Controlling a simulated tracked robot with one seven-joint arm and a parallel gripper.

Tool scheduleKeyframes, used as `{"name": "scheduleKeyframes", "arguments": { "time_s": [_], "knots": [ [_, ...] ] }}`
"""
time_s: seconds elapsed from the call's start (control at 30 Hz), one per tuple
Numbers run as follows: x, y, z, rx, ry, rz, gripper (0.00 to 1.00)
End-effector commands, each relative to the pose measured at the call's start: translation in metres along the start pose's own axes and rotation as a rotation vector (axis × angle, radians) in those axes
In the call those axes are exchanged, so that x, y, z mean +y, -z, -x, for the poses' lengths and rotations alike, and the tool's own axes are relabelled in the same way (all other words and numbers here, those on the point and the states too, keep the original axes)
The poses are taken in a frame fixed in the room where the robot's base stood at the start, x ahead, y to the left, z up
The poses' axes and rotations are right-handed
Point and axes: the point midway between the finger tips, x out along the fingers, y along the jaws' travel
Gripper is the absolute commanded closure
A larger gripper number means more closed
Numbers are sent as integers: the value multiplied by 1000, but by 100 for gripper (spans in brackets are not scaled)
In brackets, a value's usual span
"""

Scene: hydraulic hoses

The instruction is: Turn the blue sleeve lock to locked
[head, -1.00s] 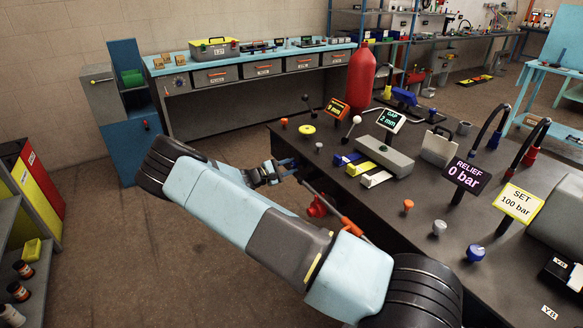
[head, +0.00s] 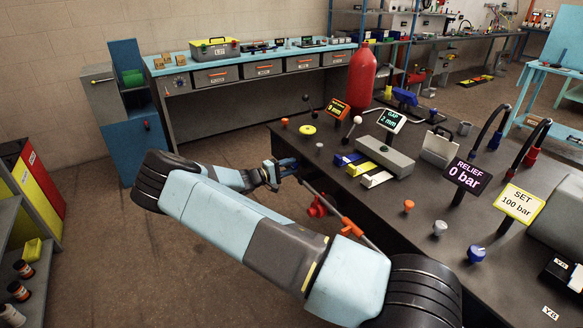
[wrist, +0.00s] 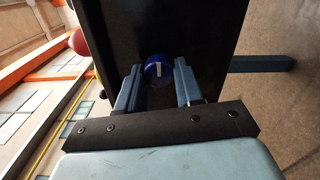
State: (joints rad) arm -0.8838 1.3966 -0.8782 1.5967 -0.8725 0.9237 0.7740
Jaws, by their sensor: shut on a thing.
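The blue sleeve lock (wrist: 158,70) shows in the wrist view as a round blue knob with a white bar mark, on a dark panel. My gripper (wrist: 159,78) has one finger on each side of it and is shut on it. In the head view my gripper (head: 284,172) is at the left front edge of the dark bench. There the sleeve is hidden or too small to make out. I cannot tell from the mark whether the sleeve is locked.
The dark bench (head: 335,208) carries a red cylinder (head: 361,80), a lever with a white knob (head: 357,120), a grey block (head: 385,158), and the relief (head: 467,176) and set (head: 519,203) signs. A red part (head: 317,206) hangs below its edge. Open floor lies left.

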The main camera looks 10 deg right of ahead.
Motion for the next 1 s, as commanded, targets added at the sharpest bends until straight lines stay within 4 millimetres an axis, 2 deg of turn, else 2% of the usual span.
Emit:
{"name": "scheduleKeyframes", "arguments": {
  "time_s": [0.37,0.4,0.6,0.67,0.87,1.0],
  "knots": [
    [-2,1,3,4,4,-3,95],
    [-2,1,3,4,4,-3,61],
    [-2,0,1,1,3,-2,42],
    [-2,0,0,0,2,-2,39],
    [-2,-1,0,-2,2,-2,39],
    [-1,0,6,0,2,-2,39]
  ]
}}
